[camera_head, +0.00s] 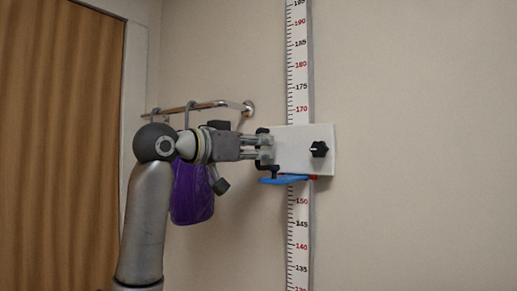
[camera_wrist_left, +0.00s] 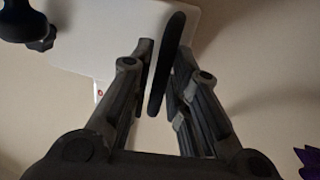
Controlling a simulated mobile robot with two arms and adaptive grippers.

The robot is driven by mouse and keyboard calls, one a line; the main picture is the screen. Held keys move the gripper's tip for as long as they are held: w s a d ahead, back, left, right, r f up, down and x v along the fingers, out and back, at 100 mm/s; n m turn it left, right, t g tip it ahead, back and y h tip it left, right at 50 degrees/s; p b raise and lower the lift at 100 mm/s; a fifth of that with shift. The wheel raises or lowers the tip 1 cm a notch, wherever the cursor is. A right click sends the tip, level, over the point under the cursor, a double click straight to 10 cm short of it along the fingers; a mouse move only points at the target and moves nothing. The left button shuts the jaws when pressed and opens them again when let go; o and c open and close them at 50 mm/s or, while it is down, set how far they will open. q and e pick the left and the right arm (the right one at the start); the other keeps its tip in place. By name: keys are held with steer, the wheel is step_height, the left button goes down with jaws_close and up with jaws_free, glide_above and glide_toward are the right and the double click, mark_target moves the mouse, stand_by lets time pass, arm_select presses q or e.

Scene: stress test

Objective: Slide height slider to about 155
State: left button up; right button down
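The height slider is a white plate (camera_head: 297,148) with a black knob (camera_head: 319,149) and a blue paddle (camera_head: 284,180) beneath it, mounted on the vertical scale (camera_head: 299,85). Its lower edge, with a red mark, lies a little above 150, near 155. My left gripper (camera_head: 268,148) is at the plate's left side. In the left wrist view, its fingers (camera_wrist_left: 163,65) are close together on either side of a narrow black handle (camera_wrist_left: 170,50), in front of the white plate (camera_wrist_left: 110,40). They appear shut on it; the exact contact is partly hidden. My right gripper is not in view.
A metal wall rail (camera_head: 205,105) with hooks is behind my left arm, and a purple item (camera_head: 192,190) hangs there. A brown curtain or panel (camera_head: 60,145) is at the far left. The wall right of the scale is clear.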

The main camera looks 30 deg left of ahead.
arm_select(q)
steer(key=shift+o, duration=0.8)
steer(key=shift+s, duration=0.15)
steer(key=v, duration=1.1)
steer(key=shift+s+a, duration=0.15)
steer(key=shift+s, duration=0.2)
